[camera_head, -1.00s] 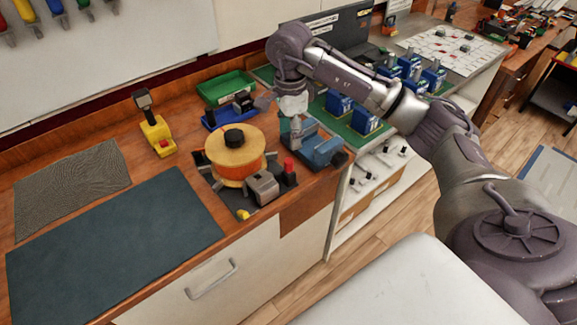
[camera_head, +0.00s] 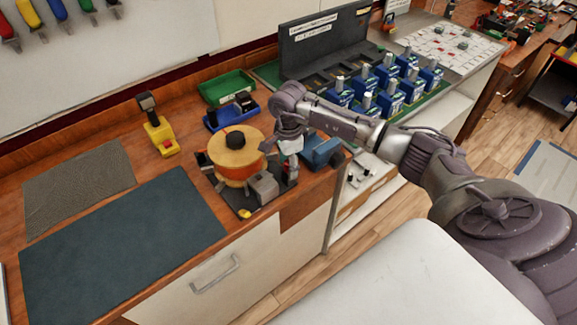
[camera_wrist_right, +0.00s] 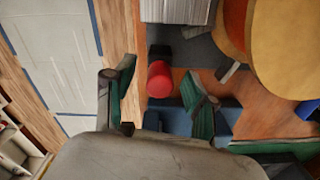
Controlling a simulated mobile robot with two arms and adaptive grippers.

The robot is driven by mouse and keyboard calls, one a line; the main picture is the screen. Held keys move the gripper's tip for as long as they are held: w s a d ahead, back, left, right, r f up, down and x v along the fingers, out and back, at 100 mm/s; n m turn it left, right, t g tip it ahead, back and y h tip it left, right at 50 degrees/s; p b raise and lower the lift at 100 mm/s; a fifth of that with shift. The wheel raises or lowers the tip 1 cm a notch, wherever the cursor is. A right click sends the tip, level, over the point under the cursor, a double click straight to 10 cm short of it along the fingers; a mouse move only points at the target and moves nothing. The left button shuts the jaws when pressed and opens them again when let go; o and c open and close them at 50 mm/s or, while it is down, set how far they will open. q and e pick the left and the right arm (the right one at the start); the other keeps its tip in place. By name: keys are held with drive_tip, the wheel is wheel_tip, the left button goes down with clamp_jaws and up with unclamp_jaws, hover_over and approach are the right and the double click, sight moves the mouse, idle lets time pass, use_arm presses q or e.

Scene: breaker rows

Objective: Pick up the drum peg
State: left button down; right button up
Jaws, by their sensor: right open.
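The drum (camera_head: 236,157), an orange spool with a black knob (camera_head: 234,140) on top, sits on a dark stand on the wooden bench. A red-topped peg (camera_wrist_right: 159,79) with a black base, which I take as the drum peg, stands beside it. In the right wrist view it appears between the two fingertips, with a gap to each. My right gripper (camera_wrist_right: 160,88) is open and empty, its fingers pointing down beside the drum. In the head view the right gripper (camera_head: 285,160) largely hides the peg. My left gripper is not in view.
A grey block (camera_head: 264,187) stands close in front of the drum. A blue tool (camera_head: 322,152) lies just right of my right gripper. A green tray (camera_head: 226,87) and a yellow device (camera_head: 160,135) are behind. The dark mat (camera_head: 120,250) at left is clear.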

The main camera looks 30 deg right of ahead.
clamp_jaws()
drive_tip(key=shift+r, duration=0.1)
